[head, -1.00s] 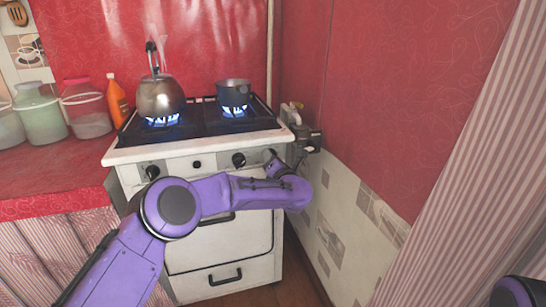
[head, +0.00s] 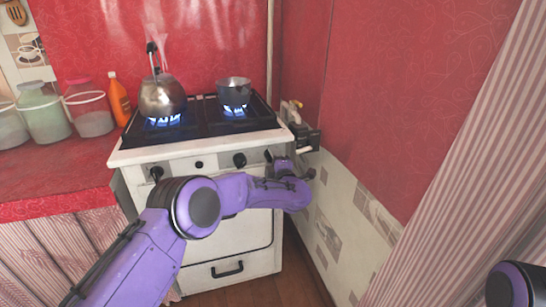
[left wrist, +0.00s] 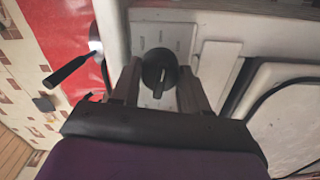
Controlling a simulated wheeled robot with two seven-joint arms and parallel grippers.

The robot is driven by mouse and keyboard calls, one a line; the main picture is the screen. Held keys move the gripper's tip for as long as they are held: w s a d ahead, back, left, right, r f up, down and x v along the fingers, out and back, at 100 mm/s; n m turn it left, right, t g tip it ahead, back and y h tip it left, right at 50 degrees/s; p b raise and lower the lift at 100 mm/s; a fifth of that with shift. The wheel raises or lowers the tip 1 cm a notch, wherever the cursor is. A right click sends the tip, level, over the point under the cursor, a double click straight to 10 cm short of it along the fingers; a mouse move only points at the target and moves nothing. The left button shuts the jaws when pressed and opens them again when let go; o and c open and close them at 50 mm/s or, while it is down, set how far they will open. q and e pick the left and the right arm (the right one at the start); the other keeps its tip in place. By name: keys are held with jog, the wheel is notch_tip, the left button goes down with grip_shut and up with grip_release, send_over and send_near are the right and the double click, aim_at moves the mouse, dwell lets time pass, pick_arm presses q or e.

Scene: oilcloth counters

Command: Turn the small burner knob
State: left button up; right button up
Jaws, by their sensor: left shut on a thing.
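The white stove (head: 190,253) stands ahead, with dark knobs on its front panel. My left gripper (head: 276,160) is at the right end of that panel, right of a dark knob (head: 240,160). In the left wrist view my left gripper (left wrist: 160,74) has one finger on each side of a round black knob (left wrist: 154,66) with a raised bar. It is shut on this knob, which my gripper mostly hides in the head view. My right gripper is not in view.
Blue flames burn under a steaming kettle (head: 162,97) and a pot (head: 233,91). A gas fitting (head: 303,134) sits beside the stove at the right wall. Jars (head: 90,110) and an orange bottle (head: 119,99) stand on the red counter (head: 60,175).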

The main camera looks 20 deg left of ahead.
pick_arm(q)
jog(key=m+p, duration=0.1)
jog(key=m, duration=0.2)
jog(key=shift+m, duration=0.3)
jog(key=shift+m+p, duration=0.5)
jog(key=shift+m, duration=1.3)
jog(key=shift+f, duration=0.1)
jog(key=o, duration=1.1)
jog(key=shift+c, duration=0.2)
